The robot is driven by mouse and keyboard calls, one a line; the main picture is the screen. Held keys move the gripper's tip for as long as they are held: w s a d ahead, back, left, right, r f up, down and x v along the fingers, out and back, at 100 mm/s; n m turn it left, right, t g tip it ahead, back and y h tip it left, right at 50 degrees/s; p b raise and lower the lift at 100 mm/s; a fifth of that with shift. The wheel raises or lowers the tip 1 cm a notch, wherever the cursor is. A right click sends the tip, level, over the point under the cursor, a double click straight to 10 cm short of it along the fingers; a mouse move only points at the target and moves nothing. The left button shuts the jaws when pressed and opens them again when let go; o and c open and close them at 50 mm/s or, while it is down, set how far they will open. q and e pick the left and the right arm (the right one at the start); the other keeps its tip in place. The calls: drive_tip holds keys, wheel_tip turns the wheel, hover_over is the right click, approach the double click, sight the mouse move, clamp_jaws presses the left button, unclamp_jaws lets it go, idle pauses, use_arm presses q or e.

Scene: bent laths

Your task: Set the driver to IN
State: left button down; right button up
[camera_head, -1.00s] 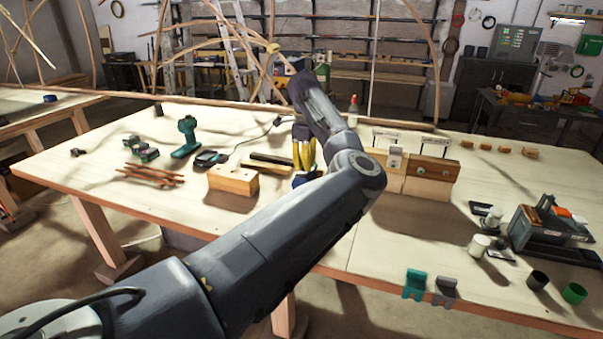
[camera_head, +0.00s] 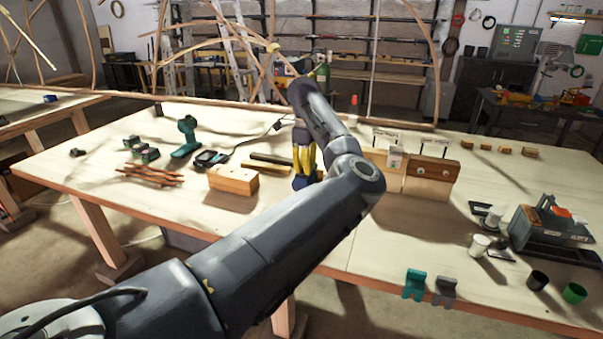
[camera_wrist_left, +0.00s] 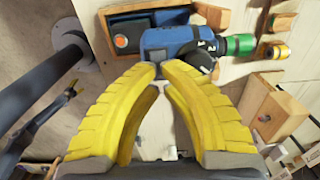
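In the left wrist view, a blue driver (camera_wrist_left: 175,40) lies on the pale tabletop with a black knob (camera_wrist_left: 197,60) on its side and a green collar (camera_wrist_left: 240,44) at its right end. White marks beside the knob are too small to read. My left gripper's yellow fingers (camera_wrist_left: 160,70) point at the driver's near side, with a narrow gap between their tips. I cannot tell whether they touch it. In the head view my left gripper (camera_head: 305,158) points down at the table and mostly hides the driver.
A wooden block (camera_head: 233,180) lies left of my gripper. A wooden fixture (camera_head: 430,180) with white labels stands to its right. A teal drill (camera_head: 186,137) stands farther left. A grey caddy (camera_head: 548,230) and cups stand at right.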

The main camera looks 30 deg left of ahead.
use_arm(q)
drive_tip(key=shift+f, duration=0.8)
idle(0.4)
drive_tip(key=shift+r, duration=3.55)
